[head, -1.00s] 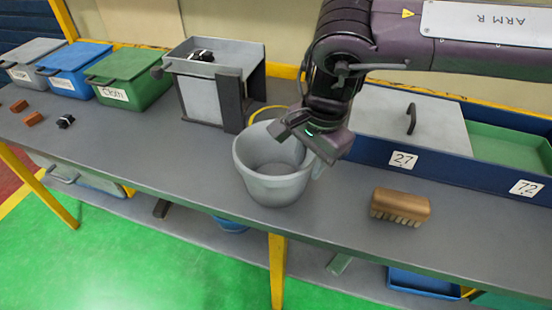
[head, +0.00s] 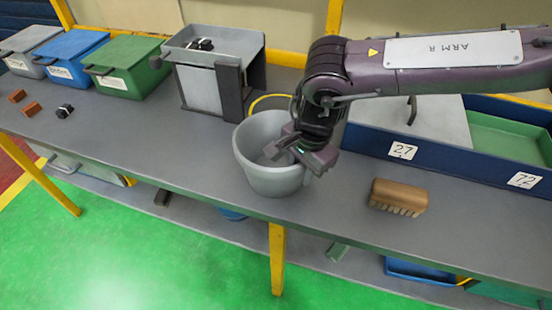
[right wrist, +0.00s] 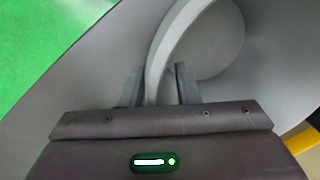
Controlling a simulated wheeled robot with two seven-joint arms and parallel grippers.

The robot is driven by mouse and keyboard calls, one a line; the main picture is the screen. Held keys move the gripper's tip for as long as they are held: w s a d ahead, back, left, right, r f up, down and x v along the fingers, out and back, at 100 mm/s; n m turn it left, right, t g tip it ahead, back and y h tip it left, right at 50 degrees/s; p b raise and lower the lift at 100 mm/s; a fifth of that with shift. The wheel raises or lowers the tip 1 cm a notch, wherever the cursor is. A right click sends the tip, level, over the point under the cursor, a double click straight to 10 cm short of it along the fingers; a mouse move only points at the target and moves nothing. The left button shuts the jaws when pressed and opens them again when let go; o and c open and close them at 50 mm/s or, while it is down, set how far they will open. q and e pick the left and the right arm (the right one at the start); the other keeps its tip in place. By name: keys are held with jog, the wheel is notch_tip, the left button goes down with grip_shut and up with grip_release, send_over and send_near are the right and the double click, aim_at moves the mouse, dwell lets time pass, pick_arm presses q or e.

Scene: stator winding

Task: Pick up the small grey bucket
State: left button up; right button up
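The small grey bucket (head: 262,181) stands upright on the grey bench, near its front edge. My right gripper (head: 284,150) points down at the bucket's right side, overlapping its rim in the head view. In the right wrist view, the pale curved bucket rim (right wrist: 160,60) passes between the two fingers of my right gripper (right wrist: 158,88). The fingers are apart, with a narrow gap visible on either side of the rim. The round inside bottom of the bucket shows to the right of the rim. My left gripper is in no view.
A brown brush (head: 399,196) lies right of the bucket. Behind are a grey box-like stand (head: 203,90) and a blue tray (head: 375,143). Lidded green (head: 128,72), blue and grey bins stand at the left. The bench front left of the bucket is clear.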

grip_shut()
jog(key=shift+r, duration=0.1)
